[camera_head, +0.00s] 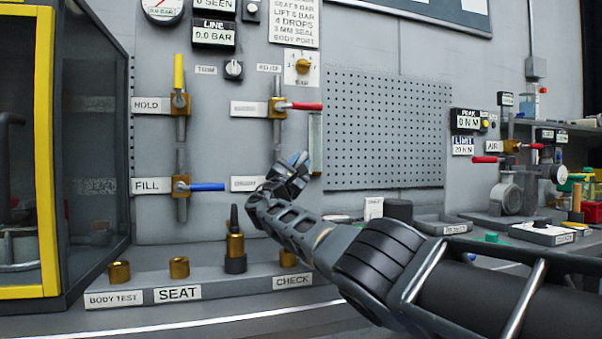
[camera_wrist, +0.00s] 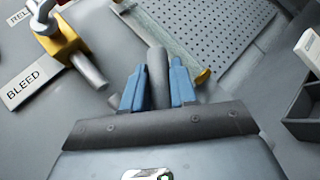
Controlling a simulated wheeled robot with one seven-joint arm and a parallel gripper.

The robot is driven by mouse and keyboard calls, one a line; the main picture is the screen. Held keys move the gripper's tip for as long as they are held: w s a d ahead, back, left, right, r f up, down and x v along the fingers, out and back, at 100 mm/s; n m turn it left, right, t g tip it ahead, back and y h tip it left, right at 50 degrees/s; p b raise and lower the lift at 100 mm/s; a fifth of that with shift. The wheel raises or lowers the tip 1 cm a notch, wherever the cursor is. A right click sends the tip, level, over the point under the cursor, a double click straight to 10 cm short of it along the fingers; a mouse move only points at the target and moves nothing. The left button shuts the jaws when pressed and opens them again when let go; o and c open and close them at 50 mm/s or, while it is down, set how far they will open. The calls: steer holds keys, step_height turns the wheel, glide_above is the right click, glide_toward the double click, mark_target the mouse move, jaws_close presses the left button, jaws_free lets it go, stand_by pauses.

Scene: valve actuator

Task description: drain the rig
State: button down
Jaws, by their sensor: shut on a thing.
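My gripper (camera_head: 300,163) is at the panel, by the lower valve of the right-hand column. In the wrist view its blue fingers (camera_wrist: 158,90) are shut on a grey bar (camera_wrist: 157,68), which stands between them. The bar looks like a valve lever, but its base is hidden behind the gripper. The lower right label (camera_head: 249,183) is too blurred to read. The FILL valve's blue lever (camera_head: 207,187) points right. The HOLD valve's yellow lever (camera_head: 178,72) points up.
The LINE display (camera_head: 214,34) reads 0.0 BAR. A pegboard (camera_head: 388,130) lies right of my gripper. A ledge with brass ports and a SEAT label (camera_head: 178,293) runs below. A yellow-framed cabinet (camera_head: 45,150) stands at left. Trays and a second rig (camera_head: 508,190) are at right.

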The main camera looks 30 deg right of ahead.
steer(key=shift+w+a+r+n+t+p, duration=0.1)
steer(key=shift+a+r+n+t+p, duration=0.15)
steer(key=shift+a+n+t+p, duration=0.3)
steer(key=shift+n+t+p, duration=0.25)
steer(key=shift+p, duration=0.2)
steer(key=shift+f, duration=0.1)
